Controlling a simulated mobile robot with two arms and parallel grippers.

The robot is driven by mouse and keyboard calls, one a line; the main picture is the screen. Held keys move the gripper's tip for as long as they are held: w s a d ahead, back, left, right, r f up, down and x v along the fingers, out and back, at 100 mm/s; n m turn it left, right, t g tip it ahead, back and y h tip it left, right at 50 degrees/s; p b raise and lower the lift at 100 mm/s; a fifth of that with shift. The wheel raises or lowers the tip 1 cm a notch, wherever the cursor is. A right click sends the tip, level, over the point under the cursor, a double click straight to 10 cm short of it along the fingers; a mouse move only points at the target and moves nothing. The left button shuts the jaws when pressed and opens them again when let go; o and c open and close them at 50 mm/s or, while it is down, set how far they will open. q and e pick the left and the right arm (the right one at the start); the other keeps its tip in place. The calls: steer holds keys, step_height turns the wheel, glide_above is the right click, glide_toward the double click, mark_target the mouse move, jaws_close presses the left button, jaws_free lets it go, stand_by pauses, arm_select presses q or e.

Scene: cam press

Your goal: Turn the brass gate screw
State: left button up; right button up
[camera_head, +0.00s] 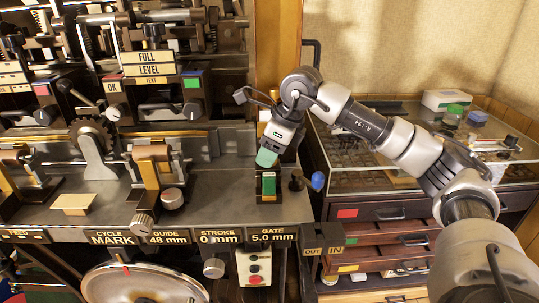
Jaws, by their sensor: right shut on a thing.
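My right gripper (268,157) comes in from the right and points down above the gate end of the press. It is shut on a small teal-green piece (266,158). The piece is above a dark holder with a green face (268,185), and whether they touch I cannot tell. A small dark brass-brown knob (296,181), which may be the gate screw, stands just right of the holder, apart from my gripper. The gate label (270,234) reads 5.0 mm. My left gripper is not in view.
A blue knob (318,181) is right of the brown one. The press (110,200) fills the left, with a pale block (74,204) on its bed. A glass-topped drawer cabinet (400,185) stands at the right. A red-button box (254,268) hangs below the bed.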

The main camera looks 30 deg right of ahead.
steer(key=m+h+b, duration=0.1)
steer(key=m, duration=0.2)
steer(key=shift+m+t, duration=0.3)
steer(key=shift+t, duration=0.1)
steer(key=shift+a+r+m+h+b, duration=0.15)
steer(key=shift+m+h, duration=0.25)
steer(key=shift+m, duration=0.5)
steer(key=shift+d+f+m+h+b, duration=0.15)
steer(key=shift+m+h, duration=0.25)
steer(key=shift+m, duration=0.5)
steer(key=shift+a+r, duration=0.1)
steer(key=shift+r, duration=0.05)
steer(key=o, duration=0.9)
steer(key=v, duration=1)
steer(key=shift+s+r, duration=0.25)
steer(key=shift+s, duration=0.05)
